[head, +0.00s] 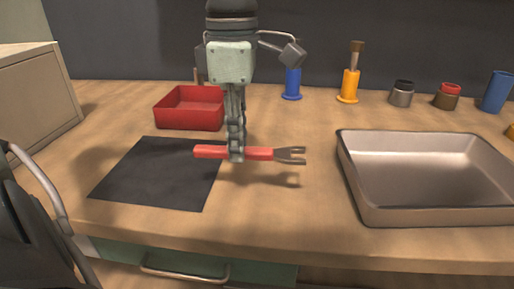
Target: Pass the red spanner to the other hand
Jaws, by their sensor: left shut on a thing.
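The red spanner (259,154) has a red handle and a grey forked end that points right. It lies level across my left gripper (236,157), which is shut around the middle of the handle. The spanner is held above the wooden table, with its shadow below and to the right. Its red end reaches over the right part of a black mat (150,175). The fingers hide a short middle stretch of the handle. My right gripper is not in view.
A red bin (189,108) stands behind the mat. A large metal tray (375,216) is at the right. Blue (292,85) and orange (349,87) holders and several small containers line the back. The table between mat and tray is clear.

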